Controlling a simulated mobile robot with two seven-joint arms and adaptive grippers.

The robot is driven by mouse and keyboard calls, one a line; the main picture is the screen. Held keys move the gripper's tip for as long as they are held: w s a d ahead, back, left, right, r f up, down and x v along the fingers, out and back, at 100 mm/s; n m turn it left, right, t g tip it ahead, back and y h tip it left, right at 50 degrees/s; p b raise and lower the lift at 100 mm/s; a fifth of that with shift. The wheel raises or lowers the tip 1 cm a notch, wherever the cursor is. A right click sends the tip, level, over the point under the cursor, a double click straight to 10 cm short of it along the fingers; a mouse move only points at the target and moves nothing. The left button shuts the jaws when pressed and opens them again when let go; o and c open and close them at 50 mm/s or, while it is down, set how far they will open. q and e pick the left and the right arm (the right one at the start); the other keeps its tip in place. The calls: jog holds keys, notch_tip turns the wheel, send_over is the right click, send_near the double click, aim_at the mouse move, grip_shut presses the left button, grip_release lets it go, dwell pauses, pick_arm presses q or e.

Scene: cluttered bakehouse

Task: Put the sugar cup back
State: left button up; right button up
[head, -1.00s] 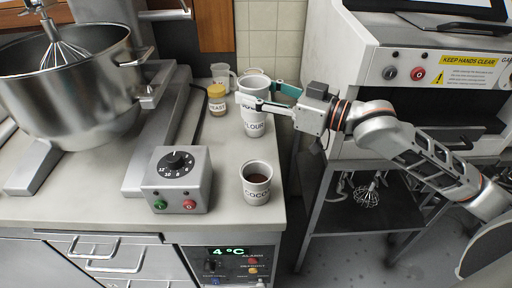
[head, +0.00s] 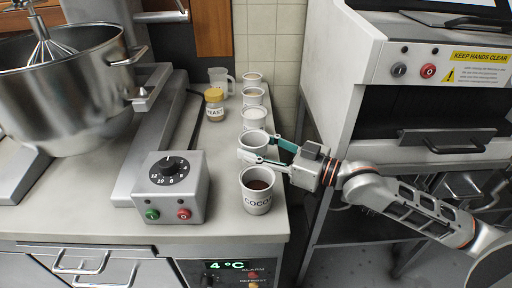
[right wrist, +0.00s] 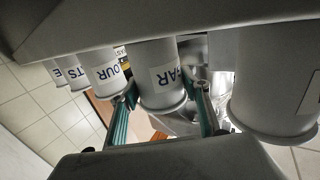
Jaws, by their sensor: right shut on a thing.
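The sugar cup (head: 252,141) is a white cup in the row along the counter's right edge, between the flour cup (head: 255,117) and the cocoa cup (head: 257,195). My right gripper (head: 262,151) is shut on it from the right, one finger on each side. In the right wrist view, which is upside down, the sugar cup (right wrist: 160,80) shows the letters "AR" between the fingertips (right wrist: 163,100). It looks upright and low in the row; I cannot tell whether its base touches the counter. My left gripper is out of view.
Two more white cups (head: 253,95) stand behind the flour cup. A yeast jar (head: 215,106) and a clear jug (head: 219,80) are to their left. The control box (head: 173,190) and mixer bowl (head: 75,95) fill the left. A gap separates the counter from the oven stand.

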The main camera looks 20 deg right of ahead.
jog(key=shift+r, duration=0.1)
jog(key=shift+f, duration=0.2)
jog(key=o, duration=1.2)
jog(key=shift+r, duration=0.1)
jog(key=p+v, duration=0.1)
jog(key=v, duration=1.1)
jog(key=shift+r, duration=0.15)
jog(key=shift+d, duration=0.1)
